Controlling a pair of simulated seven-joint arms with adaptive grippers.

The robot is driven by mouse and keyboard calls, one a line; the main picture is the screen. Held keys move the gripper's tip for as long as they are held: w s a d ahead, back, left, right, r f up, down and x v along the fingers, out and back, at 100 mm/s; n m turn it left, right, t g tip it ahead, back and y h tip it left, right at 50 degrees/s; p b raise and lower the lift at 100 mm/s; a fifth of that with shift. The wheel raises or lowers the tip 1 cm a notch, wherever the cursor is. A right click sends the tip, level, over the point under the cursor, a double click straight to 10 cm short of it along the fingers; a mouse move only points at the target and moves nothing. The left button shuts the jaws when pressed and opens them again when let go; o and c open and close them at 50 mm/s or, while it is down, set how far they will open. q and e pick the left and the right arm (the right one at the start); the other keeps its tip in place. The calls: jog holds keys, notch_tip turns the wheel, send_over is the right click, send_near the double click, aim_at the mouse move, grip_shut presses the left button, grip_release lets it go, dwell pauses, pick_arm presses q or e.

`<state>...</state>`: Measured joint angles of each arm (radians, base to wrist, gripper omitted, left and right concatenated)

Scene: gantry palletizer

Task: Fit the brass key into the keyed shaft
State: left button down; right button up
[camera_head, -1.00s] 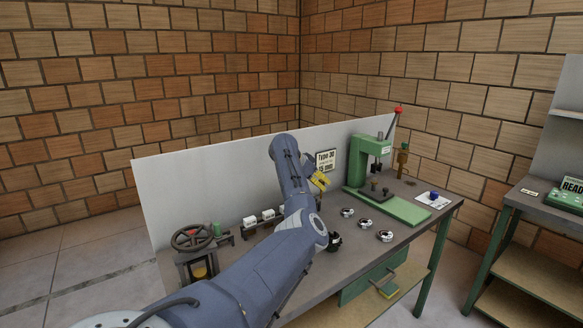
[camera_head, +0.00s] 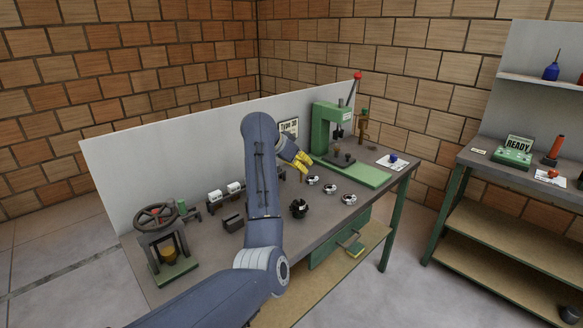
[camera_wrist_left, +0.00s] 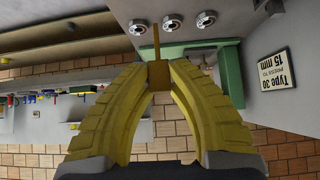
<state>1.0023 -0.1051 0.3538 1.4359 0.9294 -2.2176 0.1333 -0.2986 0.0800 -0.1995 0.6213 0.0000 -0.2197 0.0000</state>
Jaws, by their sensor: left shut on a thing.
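My left gripper (camera_head: 302,162) has yellow fingers and hangs above the bench, in front of the green press. In the left wrist view its fingertips (camera_wrist_left: 158,74) are shut on a thin brass piece, the brass key (camera_wrist_left: 156,40), which sticks out past the tips. A dark round hub (camera_head: 298,208) stands on the bench. I cannot tell which part is the keyed shaft. My right gripper is not in view.
Several silver round parts, one here (camera_head: 330,189), lie on the bench (camera_head: 270,240). A green press (camera_head: 325,128) stands behind right, a handwheel press (camera_head: 155,217) at the left. A dark block (camera_head: 232,222) and white cylinders (camera_head: 215,196) sit left of my arm. A sign (camera_head: 289,127) is behind.

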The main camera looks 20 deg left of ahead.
aim_at(301, 182)
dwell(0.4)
pick_arm(q)
jog(key=shift+f, duration=2.9)
jog(key=shift+f, duration=2.7)
jog(key=c, duration=1.2)
grip_release()
jog(key=v, duration=1.2)
